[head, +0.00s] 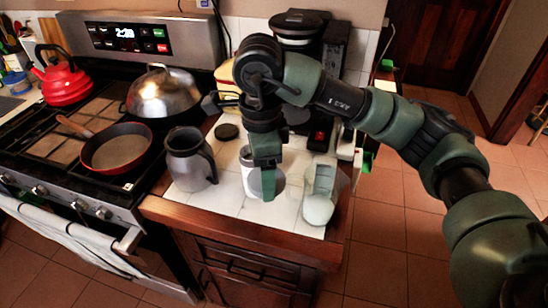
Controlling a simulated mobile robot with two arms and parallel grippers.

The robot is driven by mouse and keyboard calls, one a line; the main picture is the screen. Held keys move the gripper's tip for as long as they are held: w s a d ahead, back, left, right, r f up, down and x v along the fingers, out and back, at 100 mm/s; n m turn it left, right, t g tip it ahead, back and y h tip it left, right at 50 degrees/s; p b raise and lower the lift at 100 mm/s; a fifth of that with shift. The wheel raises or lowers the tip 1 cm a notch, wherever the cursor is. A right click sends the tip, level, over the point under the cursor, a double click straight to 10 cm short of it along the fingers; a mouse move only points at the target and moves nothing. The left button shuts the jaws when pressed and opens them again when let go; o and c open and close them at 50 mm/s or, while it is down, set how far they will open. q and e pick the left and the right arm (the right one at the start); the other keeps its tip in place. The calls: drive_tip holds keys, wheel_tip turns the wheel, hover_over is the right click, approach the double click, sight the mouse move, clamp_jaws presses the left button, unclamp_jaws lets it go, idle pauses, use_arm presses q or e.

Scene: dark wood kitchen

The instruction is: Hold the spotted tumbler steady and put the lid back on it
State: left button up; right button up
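A light cup with a grey patch (278,182), apparently the tumbler, stands upright on the white tiled counter. Its spots are too small to make out. My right gripper (268,185) comes down over it from above, with its green fingers covering the cup's middle. I cannot tell whether the fingers are around the cup, touching it or in front of it. Its rim is partly hidden. A dark round disc (227,131), possibly the lid, lies flat on the counter behind and to the left of the cup. My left gripper is not in view.
A dark grey pitcher (190,162) stands left of the cup. A pale green-white container (319,200) stands close on its right. A black coffee machine (300,60) is behind. The stove at left holds a pan (115,150), a domed pot (163,95) and a red kettle (66,82).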

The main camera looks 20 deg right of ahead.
drive_tip(key=s+a+f+n, duration=0.2)
drive_tip(key=s+n, duration=0.2)
drive_tip(key=n, duration=0.4)
drive_tip(key=s+a+f+n, duration=0.2)
drive_tip(key=s+f+n, duration=0.15)
drive_tip(key=n, duration=0.45)
drive_tip(key=s+d+f+n, duration=0.1)
drive_tip(key=s+d+n, duration=0.1)
drive_tip(key=d, duration=0.7)
drive_tip(key=shift+f+n, duration=0.25)
drive_tip(key=shift+n, duration=0.65)
